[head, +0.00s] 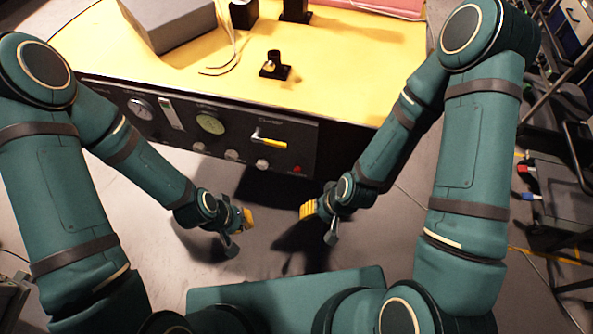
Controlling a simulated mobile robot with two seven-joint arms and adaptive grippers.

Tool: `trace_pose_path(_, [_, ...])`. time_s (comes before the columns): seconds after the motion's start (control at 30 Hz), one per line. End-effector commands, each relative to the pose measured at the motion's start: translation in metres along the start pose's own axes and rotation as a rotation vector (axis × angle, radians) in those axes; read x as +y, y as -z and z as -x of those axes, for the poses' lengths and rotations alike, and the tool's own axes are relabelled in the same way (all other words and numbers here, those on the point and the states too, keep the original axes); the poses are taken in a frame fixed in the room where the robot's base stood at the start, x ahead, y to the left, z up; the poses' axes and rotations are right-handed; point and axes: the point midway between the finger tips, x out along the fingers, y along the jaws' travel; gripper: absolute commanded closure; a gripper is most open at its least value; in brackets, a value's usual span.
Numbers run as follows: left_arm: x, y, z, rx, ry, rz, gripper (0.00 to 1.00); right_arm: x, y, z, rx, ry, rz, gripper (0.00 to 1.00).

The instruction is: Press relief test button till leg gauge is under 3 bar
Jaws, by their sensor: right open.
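The dark control panel (180,128) is the front of the yellow-topped bench. It carries a pale round gauge (141,109) at left and a greenish round gauge (210,124) near the middle. Their readings and labels are too small to read, so I cannot tell which is the leg gauge. A small red button (297,170) sits at the panel's lower right. My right gripper (318,222) is open and empty, below and right of the red button, apart from the panel. My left gripper (241,232) hangs in front of the panel, touching nothing; its finger gap is unclear.
A yellow-handled lever (270,142) sticks out above a row of pale knobs (231,155). On the bench top (350,60) are a grey box (172,25) and a small black fixture (274,67). Carts and dark equipment (560,185) crowd the right. Floor before the panel is clear.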

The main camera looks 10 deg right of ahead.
Motion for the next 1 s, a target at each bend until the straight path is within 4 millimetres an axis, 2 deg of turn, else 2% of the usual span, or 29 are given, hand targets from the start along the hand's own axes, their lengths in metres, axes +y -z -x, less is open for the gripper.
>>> trace_pose_path(0.03, [0.0000,0.0000,0.0000,0.000,0.000,0.000,1.00,0.0000,0.0000,0.0000,0.000,0.000,0.000,0.65])
trace_pose_path(0.13, [0.0000,0.0000,0.0000,0.000,0.000,0.000,1.00,0.0000,0.0000,0.0000,0.000,0.000,0.000,1.00])
trace_pose_path(1.0, [0.0000,0.0000,0.0000,0.000,0.000,0.000,1.00,0.0000,0.0000,0.0000,0.000,0.000,0.000,1.00])
